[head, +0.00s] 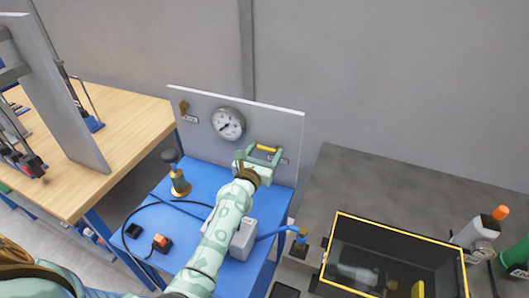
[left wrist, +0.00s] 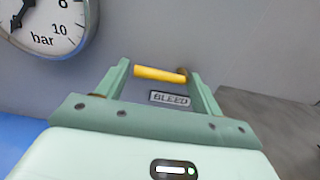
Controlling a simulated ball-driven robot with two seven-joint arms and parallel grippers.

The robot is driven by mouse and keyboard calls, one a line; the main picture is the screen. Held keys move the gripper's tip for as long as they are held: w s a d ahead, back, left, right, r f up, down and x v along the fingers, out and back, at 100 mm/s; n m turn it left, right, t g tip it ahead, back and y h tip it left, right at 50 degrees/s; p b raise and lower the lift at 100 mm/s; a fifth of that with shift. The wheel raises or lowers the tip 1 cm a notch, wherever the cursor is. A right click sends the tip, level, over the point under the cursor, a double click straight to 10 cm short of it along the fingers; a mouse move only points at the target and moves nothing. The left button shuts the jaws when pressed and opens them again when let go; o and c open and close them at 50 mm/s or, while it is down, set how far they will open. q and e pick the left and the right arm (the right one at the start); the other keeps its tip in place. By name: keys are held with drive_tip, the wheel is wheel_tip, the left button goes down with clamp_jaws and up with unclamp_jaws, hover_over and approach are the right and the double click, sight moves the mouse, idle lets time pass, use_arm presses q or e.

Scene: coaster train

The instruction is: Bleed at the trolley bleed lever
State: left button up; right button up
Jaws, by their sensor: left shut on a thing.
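The bleed lever (head: 266,149) is a yellow bar on the upright grey panel (head: 215,100), above a small BLEED label. My left gripper (head: 262,153) reaches up to the panel and is shut on the lever. In the left wrist view the yellow lever (left wrist: 160,74) lies level between the two green fingers, with the BLEED label (left wrist: 170,99) just below it. A round pressure gauge (head: 228,123) is mounted left of the lever. Its lower right part shows in the left wrist view (left wrist: 45,25), with the needle at lower left. My right gripper is not in view.
The blue trolley top (head: 145,212) holds a brass fitting (head: 179,182), an orange switch (head: 161,243), a grey box (head: 243,240) and hoses. A wooden workbench (head: 125,130) stands left. A yellow-rimmed black bin (head: 400,243) and bottles stand right.

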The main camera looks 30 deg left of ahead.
sight(279, 139)
use_arm(q)
drive_tip(key=m, duration=0.1)
drive_tip(key=r+m, duration=0.1)
drive_tip(key=m, duration=0.1)
drive_tip(key=shift+m+p, duration=0.3)
drive_tip(key=shift+p, duration=0.05)
drive_tip(key=m, duration=0.1)
drive_tip(key=r+m+p, duration=0.1)
drive_tip(key=m, duration=0.1)
drive_tip(key=m+p, duration=0.1)
drive_tip(key=m, duration=0.1)
drive_tip(key=shift+d+r, duration=0.2)
drive_tip(key=shift+d, duration=0.2)
drive_tip(key=m, duration=0.1)
drive_tip(key=m+p, duration=0.1)
drive_tip(key=m, duration=0.1)
drive_tip(key=d+m+p, duration=0.1)
drive_tip(key=shift+r+m, duration=0.35)
drive_tip(key=shift+m, duration=0.05)
drive_tip(key=shift+w+d+m+p, duration=0.1)
drive_tip(key=shift+d+m+p, duration=0.2)
drive_tip(key=shift+m, duration=0.45)
drive_tip(key=shift+s+d+m+p, duration=0.1)
drive_tip(key=shift+m+p, duration=0.25)
drive_tip(key=shift+m, duration=0.35)
drive_tip(key=shift+w+d+m+p, duration=0.15)
drive_tip(key=shift+m+p, duration=0.2)
drive_tip(key=shift+m, duration=0.4)
drive_tip(key=o, duration=1)
drive_tip(key=shift+d, duration=0.1)
